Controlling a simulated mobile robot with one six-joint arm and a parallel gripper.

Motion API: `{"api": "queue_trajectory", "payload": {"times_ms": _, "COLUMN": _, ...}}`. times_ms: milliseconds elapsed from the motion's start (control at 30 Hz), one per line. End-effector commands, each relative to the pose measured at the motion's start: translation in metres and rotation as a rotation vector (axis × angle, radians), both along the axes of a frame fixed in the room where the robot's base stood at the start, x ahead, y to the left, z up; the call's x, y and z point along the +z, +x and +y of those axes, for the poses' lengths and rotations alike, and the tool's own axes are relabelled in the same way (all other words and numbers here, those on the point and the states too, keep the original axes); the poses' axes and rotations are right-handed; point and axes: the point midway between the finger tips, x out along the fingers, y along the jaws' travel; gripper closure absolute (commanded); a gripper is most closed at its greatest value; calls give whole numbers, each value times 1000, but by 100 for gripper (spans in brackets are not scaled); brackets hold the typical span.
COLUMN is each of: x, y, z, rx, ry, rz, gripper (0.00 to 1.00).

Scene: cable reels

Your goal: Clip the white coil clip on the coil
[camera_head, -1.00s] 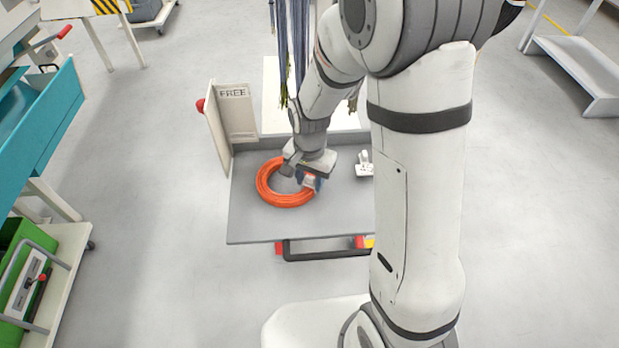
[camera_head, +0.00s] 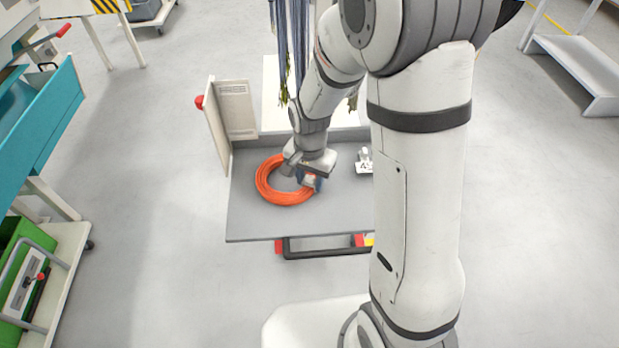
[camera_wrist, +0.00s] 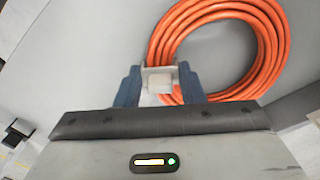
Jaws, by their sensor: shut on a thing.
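The orange coil (camera_head: 266,187) lies flat on the grey cart top, left of my arm's end. It also shows in the wrist view (camera_wrist: 271,40). My gripper (camera_head: 312,182) is at the coil's right side. In the wrist view my gripper (camera_wrist: 160,82) has its two blue fingers shut on the white coil clip (camera_wrist: 160,76). The clip is at the coil's near edge, overlapping the cable in the picture. I cannot tell whether it is around the cable or only against it. In the head view the clip (camera_head: 310,180) is small and partly hidden by my gripper.
The grey cart top (camera_head: 262,225) has free room in front of the coil. A white panel (camera_head: 235,110) stands at its back left. A small white item (camera_head: 364,163) sits to the right, partly behind my arm. Hanging cables (camera_head: 283,60) are behind. A teal drawer unit (camera_head: 45,125) is at left.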

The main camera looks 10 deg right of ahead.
Motion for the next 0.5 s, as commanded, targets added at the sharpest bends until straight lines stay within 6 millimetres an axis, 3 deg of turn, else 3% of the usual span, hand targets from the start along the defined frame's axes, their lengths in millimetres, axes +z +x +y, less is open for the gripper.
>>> {"api": "queue_trajectory", "payload": {"times_ms": 267, "x": -5, "y": -3, "z": -1, "rx": 0, "ry": -2, "rz": 8, "gripper": 88}}
{"api": "queue_trajectory", "payload": {"times_ms": 300, "x": -5, "y": -3, "z": -1, "rx": 0, "ry": -2, "rz": 8, "gripper": 91}}
{"api": "queue_trajectory", "payload": {"times_ms": 333, "x": -5, "y": -3, "z": -1, "rx": 0, "ry": -3, "rz": 9, "gripper": 62}}
{"api": "queue_trajectory", "payload": {"times_ms": 500, "x": -4, "y": -2, "z": 0, "rx": 0, "ry": -2, "rz": 7, "gripper": 48}}
